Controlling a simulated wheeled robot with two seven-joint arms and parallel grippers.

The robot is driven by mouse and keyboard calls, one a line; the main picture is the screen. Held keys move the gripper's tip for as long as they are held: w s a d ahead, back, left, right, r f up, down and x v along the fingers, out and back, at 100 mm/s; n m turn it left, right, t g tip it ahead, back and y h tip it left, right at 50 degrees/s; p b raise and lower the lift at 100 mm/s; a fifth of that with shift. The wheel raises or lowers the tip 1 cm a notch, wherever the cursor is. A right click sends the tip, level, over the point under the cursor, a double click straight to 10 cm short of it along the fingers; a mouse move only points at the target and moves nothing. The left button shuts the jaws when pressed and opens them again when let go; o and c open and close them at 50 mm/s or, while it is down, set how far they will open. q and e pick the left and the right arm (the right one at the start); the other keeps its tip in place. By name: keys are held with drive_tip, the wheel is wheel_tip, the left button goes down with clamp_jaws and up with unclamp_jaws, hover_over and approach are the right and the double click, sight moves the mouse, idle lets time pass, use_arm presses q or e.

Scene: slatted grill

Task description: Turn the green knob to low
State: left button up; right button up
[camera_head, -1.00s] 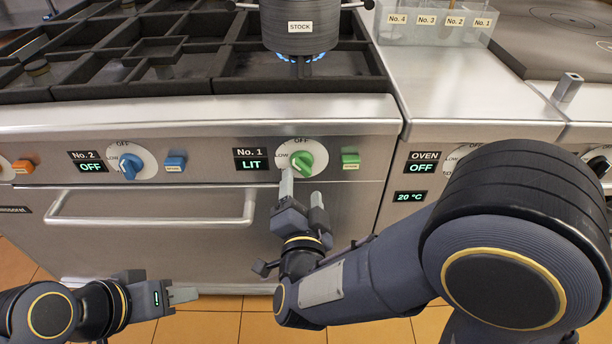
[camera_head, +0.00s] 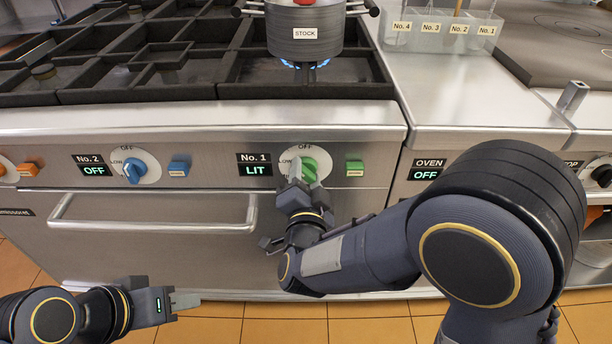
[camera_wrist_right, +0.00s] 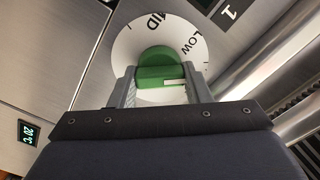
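The green knob (camera_head: 310,170) sits on a white dial on the stove front, beside the No. 1 display (camera_head: 254,164) reading LIT. In the right wrist view the knob (camera_wrist_right: 160,68) lies between the two fingers of my right gripper (camera_wrist_right: 161,85), with LOW and MID printed on the dial above it. The fingers are spread about as wide as the knob; I cannot tell if they touch it. In the head view my right gripper (camera_head: 306,180) partly covers the knob and dial. My left gripper (camera_head: 178,300) is low at the left, away from the stove; its finger gap is unclear.
The STOCK pot (camera_head: 304,30) stands over a blue flame above the knob. A green block (camera_head: 355,168) is right of the knob, and a blue knob (camera_head: 134,170) further left. The oven handle (camera_head: 150,226) runs below.

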drive_tip(key=shift+c, duration=0.7)
drive_tip(key=shift+n, duration=0.4)
drive_tip(key=n+p, duration=0.1)
drive_tip(key=n, duration=0.1)
drive_tip(key=shift+n, duration=0.4)
drive_tip(key=shift+n+p, duration=1)
drive_tip(key=shift+n, duration=1.1)
drive_tip(key=o, duration=1)
drive_tip(key=shift+s, duration=0.1)
